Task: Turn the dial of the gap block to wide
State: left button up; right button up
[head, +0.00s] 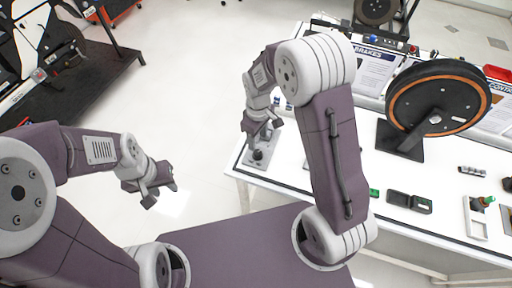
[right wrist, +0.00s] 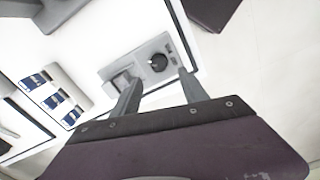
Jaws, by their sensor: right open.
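The gap block is a grey plate (right wrist: 113,69) on the white table, with a round black dial (right wrist: 158,62) and a raised grey part beside the dial. In the head view the dial (head: 258,155) shows near the table's left end, just below my right gripper (head: 262,138). My right gripper is open and empty. In the right wrist view its two fingers (right wrist: 160,88) point toward the block, with the dial ahead of the gap between them and apart from both. The dial's setting is too small to read. My left gripper (head: 161,194) is open and empty, away from the table.
The white table (head: 275,176) has a wheel on a stand (head: 440,100), a dark open case (head: 410,201) and other small parts to the right. Open floor lies left of the table.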

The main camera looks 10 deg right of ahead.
aim_at(258, 153)
notch_tip(258, 153, down, 9)
jog(key=shift+w+d+f, duration=0.1)
grip_shut()
